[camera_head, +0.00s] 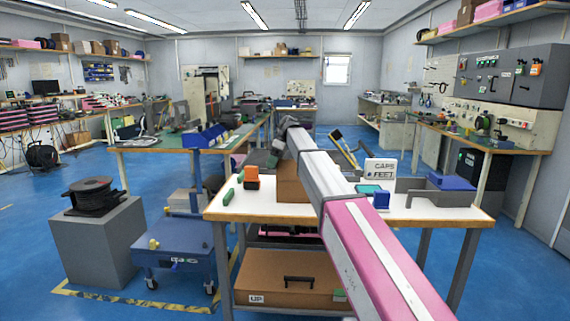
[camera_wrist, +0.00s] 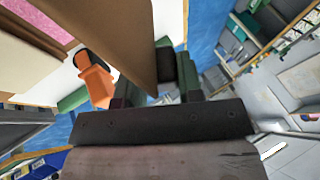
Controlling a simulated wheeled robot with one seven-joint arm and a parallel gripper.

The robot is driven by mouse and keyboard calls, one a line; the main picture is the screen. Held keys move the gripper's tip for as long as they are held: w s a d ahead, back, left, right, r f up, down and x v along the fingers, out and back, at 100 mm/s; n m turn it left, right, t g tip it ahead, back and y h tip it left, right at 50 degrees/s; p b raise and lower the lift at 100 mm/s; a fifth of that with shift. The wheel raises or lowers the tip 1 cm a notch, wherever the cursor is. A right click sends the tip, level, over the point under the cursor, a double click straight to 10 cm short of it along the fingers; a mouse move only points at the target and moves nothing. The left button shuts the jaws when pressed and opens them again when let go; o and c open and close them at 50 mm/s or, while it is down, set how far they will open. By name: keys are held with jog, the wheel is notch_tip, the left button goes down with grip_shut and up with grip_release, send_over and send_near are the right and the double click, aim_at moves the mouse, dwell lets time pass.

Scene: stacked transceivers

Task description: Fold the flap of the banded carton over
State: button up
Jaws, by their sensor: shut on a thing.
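The brown carton (camera_head: 289,184) stands on the white-topped workbench, partly hidden behind my pink and white arm. Its band cannot be made out. In the wrist view a large brown cardboard flap (camera_wrist: 128,40) runs down from the top to my gripper (camera_wrist: 158,88). My gripper is shut on the edge of this flap; the contact itself is partly hidden by the dark gripper body. In the head view my gripper (camera_head: 266,152) is at the upper left of the carton, small and partly hidden. A pink surface (camera_wrist: 40,20) shows beside cardboard at the wrist view's top left.
An orange object (camera_head: 251,174) and green objects (camera_head: 228,197) lie left of the carton on the workbench (camera_head: 232,211). A grey tray (camera_head: 436,196), a blue object (camera_head: 381,200) and a lettered sign (camera_head: 380,169) stand to the right. A brown case (camera_head: 290,280) is below.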

jog(key=shift+o, duration=0.9)
jog(key=shift+w+f, duration=0.35)
jog(key=shift+w, duration=0.2)
jog(key=shift+w+f, duration=0.3)
jog(key=shift+w, duration=0.25)
jog(key=shift+s, duration=0.1)
jog(key=o, duration=1.5)
jog(key=shift+r, duration=0.1)
jog(key=shift+s, duration=0.1)
